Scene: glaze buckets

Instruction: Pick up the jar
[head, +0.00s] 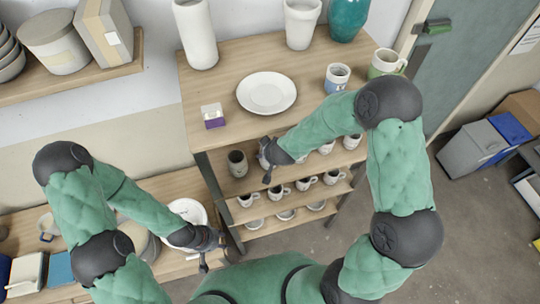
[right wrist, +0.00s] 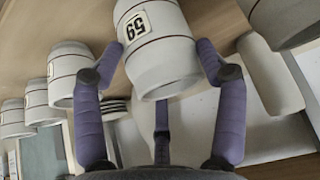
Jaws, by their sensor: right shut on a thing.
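A pale jar (right wrist: 160,50) with a dark band and a label reading 59 upside down sits between my right gripper's purple fingers (right wrist: 163,65) in the right wrist view. The fingers touch its sides and are shut on it. In the head view my right gripper (head: 266,162) reaches in below the shelf unit's top board. A grey jar (head: 238,163) stands on the shelf just left of it; I cannot tell if it is the held one. My left gripper (head: 208,248) is low at the left, its fingers spread, empty, beside a white bowl (head: 187,213).
Several similar jars (right wrist: 68,75) stand in a row beside the held one. Mugs (head: 305,184) fill the shelf below. A white plate (head: 266,92), a small purple-and-white box (head: 213,116), a blue-white cup (head: 337,77) and vases (head: 195,33) stand on the top board.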

